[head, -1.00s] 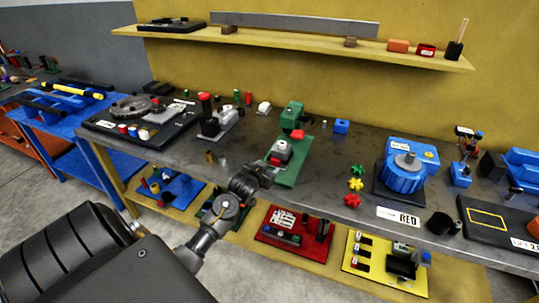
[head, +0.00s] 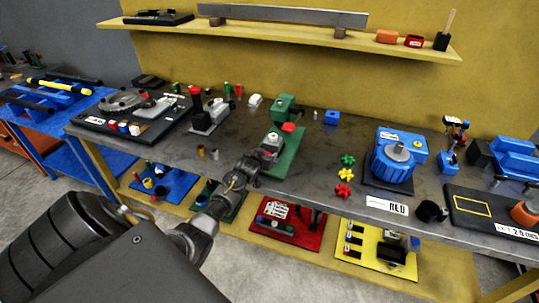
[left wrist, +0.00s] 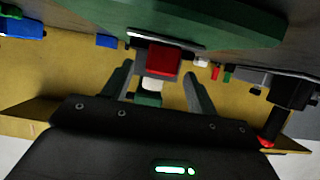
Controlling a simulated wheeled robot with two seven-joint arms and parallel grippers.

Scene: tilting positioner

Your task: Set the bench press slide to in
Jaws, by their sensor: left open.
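The bench press is green, with an upright column (head: 283,106) and a long green base plate (head: 282,160) on the dark bench. A red part (head: 289,127) shows on its front. A pale grey slide block (head: 270,142) sits low on the base. My left gripper (head: 262,156) is at the near end of the base, partly hiding it. In the left wrist view my left gripper (left wrist: 158,82) is open, its fingers on either side of a red block (left wrist: 163,60) under the green plate (left wrist: 200,22). Contact cannot be told. My right gripper is not in view.
Red and yellow star knobs (head: 345,175) and a blue motor-like unit (head: 393,163) stand to the right. A lever unit with a red top (head: 208,112) stands to the left. A small blue block (head: 331,117) is behind. Bench top between the press and knobs is clear.

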